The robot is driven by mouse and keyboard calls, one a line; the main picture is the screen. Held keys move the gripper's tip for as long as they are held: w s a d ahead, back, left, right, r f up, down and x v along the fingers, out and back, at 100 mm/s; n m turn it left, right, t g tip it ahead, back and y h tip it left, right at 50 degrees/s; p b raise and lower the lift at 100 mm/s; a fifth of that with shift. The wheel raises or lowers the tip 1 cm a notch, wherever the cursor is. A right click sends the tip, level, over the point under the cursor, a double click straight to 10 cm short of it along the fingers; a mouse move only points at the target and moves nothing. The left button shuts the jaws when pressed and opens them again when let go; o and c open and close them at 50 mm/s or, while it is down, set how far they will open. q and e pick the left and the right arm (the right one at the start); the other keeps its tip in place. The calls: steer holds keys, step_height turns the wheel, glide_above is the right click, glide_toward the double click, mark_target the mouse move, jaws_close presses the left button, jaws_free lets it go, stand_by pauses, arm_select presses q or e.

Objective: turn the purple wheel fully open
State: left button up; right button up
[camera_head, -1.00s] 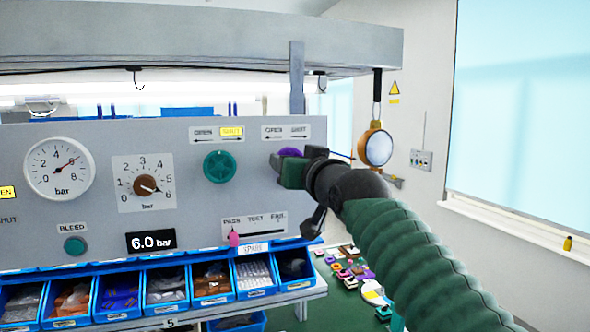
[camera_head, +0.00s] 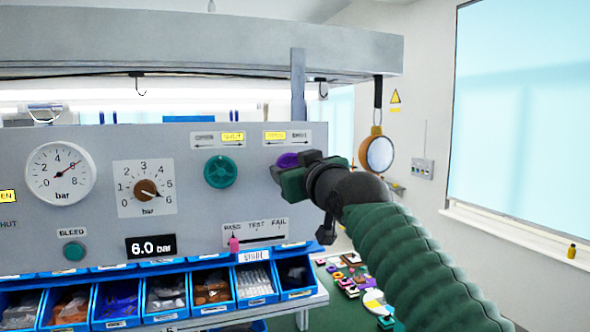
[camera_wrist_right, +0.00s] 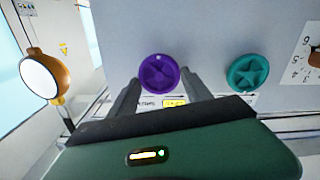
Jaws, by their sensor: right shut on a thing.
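The purple wheel (camera_head: 288,160) is on the right end of the grey panel, mostly hidden behind my right gripper (camera_head: 292,178) in the head view. In the right wrist view the purple wheel (camera_wrist_right: 159,73) shows whole, with a small pale dot near its rim. My right gripper (camera_wrist_right: 157,85) has one finger on each side of the wheel and is shut on it. The label (camera_head: 287,138) above the wheel has its left half lit yellow, the OPEN side. My left gripper is not in view.
A teal wheel (camera_head: 220,171) is to the left on the panel (camera_head: 110,140), its label lit yellow at SHUT. A pressure gauge, a brown knob (camera_head: 145,190) and a pink slider (camera_head: 234,244) are also there. Blue bins (camera_head: 118,304) stand below. A round orange-rimmed mirror (camera_head: 377,153) hangs at right.

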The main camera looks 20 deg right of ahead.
steer(key=o, duration=1.1)
steer(key=shift+c, duration=0.2)
steer(key=shift+o, duration=1.3)
steer(key=shift+w+f, duration=0.1)
steer(key=shift+w, duration=0.05)
steer(key=shift+o, duration=0.2)
steer(key=shift+w, duration=0.15)
steer(key=s+b, duration=0.7)
steer(key=s, duration=0.9)
steer(key=shift+s+d, duration=0.25)
steer(key=shift+s, duration=0.15)
steer(key=shift+w+f, duration=0.1)
